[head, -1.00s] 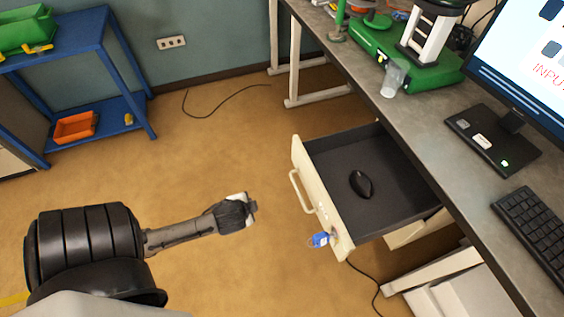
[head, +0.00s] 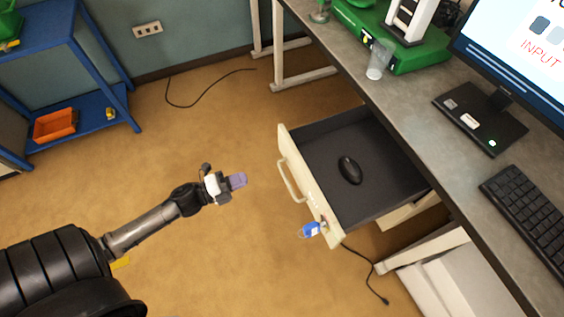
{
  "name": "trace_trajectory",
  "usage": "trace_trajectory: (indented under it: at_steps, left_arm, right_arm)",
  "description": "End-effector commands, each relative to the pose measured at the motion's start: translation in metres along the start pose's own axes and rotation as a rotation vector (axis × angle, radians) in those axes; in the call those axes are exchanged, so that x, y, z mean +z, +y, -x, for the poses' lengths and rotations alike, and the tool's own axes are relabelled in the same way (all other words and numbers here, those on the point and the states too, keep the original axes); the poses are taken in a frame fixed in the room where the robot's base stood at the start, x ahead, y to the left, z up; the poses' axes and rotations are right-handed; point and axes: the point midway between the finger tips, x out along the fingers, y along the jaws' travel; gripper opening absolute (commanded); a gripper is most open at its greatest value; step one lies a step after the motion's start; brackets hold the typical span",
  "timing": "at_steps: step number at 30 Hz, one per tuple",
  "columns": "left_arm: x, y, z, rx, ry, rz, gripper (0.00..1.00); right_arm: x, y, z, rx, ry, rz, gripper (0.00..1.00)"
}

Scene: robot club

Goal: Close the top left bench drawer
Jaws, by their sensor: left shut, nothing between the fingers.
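The bench drawer (head: 358,187) is pulled out from under the grey bench top (head: 412,134). Its cream front (head: 302,181) faces left and carries a pale bar handle (head: 287,182). A black mouse (head: 349,170) lies inside it. A key with a blue tag (head: 311,229) hangs at the near end of the front. My left gripper (head: 238,181) is shut and empty, to the left of the drawer front and apart from the handle. My right gripper is out of view.
A monitor, keyboard (head: 527,213), clear cup (head: 378,60) and green machine (head: 405,52) stand on the bench. A blue shelf (head: 85,108) with an orange bin (head: 55,125) stands at the upper left. The floor between my gripper and the drawer is clear.

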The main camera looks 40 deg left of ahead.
Motion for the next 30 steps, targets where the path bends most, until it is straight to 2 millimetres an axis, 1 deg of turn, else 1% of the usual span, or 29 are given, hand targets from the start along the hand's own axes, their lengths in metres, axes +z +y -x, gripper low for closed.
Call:
trace_trajectory:
  at_steps: [4,7,15,21,24,30]
  left_arm:
    - [-0.001,-0.001,-0.008,-0.006,0.007,-0.036,0.0]
    - [-0.001,-0.002,-0.021,-0.007,0.007,-0.039,0.0]
    - [-0.001,-0.002,-0.073,-0.007,0.006,-0.037,0.0]
    - [-0.001,-0.002,-0.106,-0.006,0.005,-0.036,0.0]
    - [-0.001,-0.002,-0.119,-0.005,0.004,-0.035,0.0]
    - [-0.002,-0.002,-0.135,-0.005,0.005,-0.035,0.0]
  right_arm:
    - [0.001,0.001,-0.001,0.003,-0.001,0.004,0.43]
    - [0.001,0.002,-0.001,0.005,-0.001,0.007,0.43]
    - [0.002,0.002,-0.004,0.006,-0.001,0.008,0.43]
    - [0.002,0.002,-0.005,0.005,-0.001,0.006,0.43]
    - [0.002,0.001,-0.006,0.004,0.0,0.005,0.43]
    - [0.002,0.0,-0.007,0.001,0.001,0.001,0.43]
